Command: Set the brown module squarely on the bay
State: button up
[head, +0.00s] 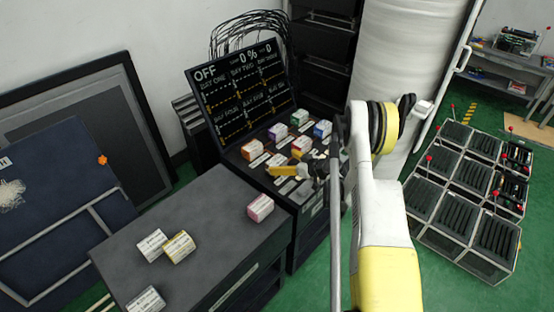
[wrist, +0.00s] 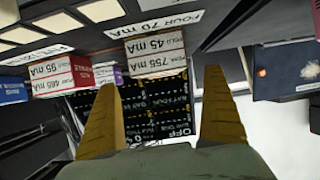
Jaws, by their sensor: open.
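The module I take for the brown one (wrist: 155,54) has a pale label reading 755 mA and a brownish-orange edge. In the head view it (head: 278,159) sits at the near left place of the fixture, behind the label plate FOUR 70 mA (wrist: 155,24). My gripper (head: 285,170) is open close in front of it. In the wrist view the two yellow fingers (wrist: 159,75) stand apart, with the module framed between their tips and a gap on each side. Whether it lies flat in the bay (head: 262,168) cannot be told; its underside is hidden.
Red (head: 302,145), blue (head: 322,129), green (head: 300,117), purple (head: 278,132) and orange (head: 253,150) modules stand close around. The display (head: 240,85) behind reads OFF and 0 %. A pink module (head: 260,207) and several others lie on the dark bench (head: 215,215) at left.

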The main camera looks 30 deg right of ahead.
jog(key=b+v, duration=0.1)
jog(key=v, duration=0.6)
jog(key=shift+s+f, duration=0.1)
jog(key=s+a+r+m+g+h, duration=0.1)
jog(key=s+a+r+g, duration=0.15)
jog(key=a+r, duration=0.7)
jog(key=s+a+r+m+g, duration=0.1)
jog(key=s+a+r+g, duration=0.15)
jog(key=a+r, duration=0.7)
jog(key=s+a+r+m+h, duration=0.1)
jog(key=s+a+r, duration=0.2)
jog(key=s, duration=0.9)
jog(key=s+a+r+m+h, duration=0.1)
jog(key=s+r, duration=0.4)
jog(key=s, duration=0.7)
jog(key=shift+a+h+b, duration=0.3)
jog(key=shift+a+h, duration=0.5)
jog(key=shift+a, duration=0.25)
